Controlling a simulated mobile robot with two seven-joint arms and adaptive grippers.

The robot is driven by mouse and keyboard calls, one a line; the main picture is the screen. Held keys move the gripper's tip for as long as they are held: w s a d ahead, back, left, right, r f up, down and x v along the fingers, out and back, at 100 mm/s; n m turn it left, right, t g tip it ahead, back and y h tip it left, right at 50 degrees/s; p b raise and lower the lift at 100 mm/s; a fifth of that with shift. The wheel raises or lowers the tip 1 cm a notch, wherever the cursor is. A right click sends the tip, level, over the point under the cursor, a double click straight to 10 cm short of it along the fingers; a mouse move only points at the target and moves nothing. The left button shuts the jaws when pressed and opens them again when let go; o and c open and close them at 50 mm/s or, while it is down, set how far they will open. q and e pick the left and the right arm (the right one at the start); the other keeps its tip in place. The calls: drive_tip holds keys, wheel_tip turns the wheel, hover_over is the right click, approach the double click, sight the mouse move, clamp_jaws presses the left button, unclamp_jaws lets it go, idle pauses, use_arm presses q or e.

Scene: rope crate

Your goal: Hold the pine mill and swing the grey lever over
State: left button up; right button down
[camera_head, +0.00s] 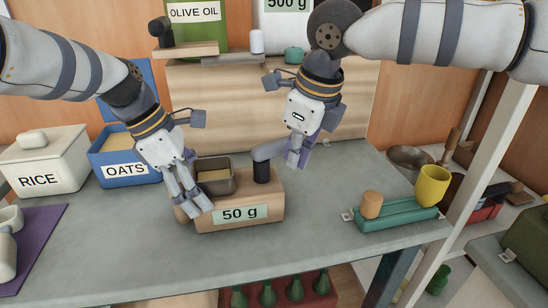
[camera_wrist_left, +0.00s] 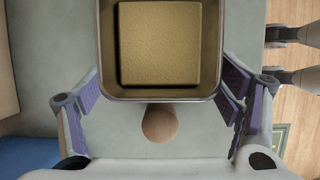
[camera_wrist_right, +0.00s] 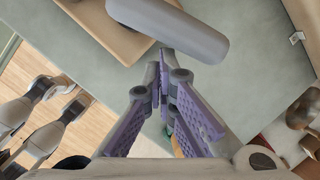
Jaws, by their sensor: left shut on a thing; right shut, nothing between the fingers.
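The pine mill (camera_head: 240,210) is a wooden block with a 50 g label on the counter. A dark hopper (camera_head: 216,188) with tan contents is on its left; it fills the top of the left wrist view (camera_wrist_left: 107,85). My left gripper (camera_head: 195,205) is shut on the mill at its left end, fingers on either side, with a round wooden knob (camera_wrist_left: 160,123) between them. The grey lever (camera_head: 268,151) points right from a black post (camera_head: 261,172). My right gripper (camera_head: 298,160) is shut and empty beside the lever's outer end (camera_wrist_right: 190,35); I cannot tell if they touch.
A blue OATS box (camera_head: 125,170) and a white RICE box (camera_head: 50,165) stand at the left. A teal tray (camera_head: 398,218) with a wooden cylinder and a yellow cup (camera_head: 432,187) is at the right.

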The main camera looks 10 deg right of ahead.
use_arm(q)
drive_tip(key=shift+f, duration=0.15)
use_arm(e)
drive_tip(key=shift+s, duration=0.1)
drive_tip(key=shift+r, duration=0.1)
drive_tip(key=v, duration=0.6)
drive_tip(key=shift+w+a+r, duration=0.25)
drive_tip(key=shift+a+r, duration=0.2)
use_arm(q)
drive_tip(key=o, duration=1.7)
use_arm(e)
drive_tip(key=shift+w, duration=0.1)
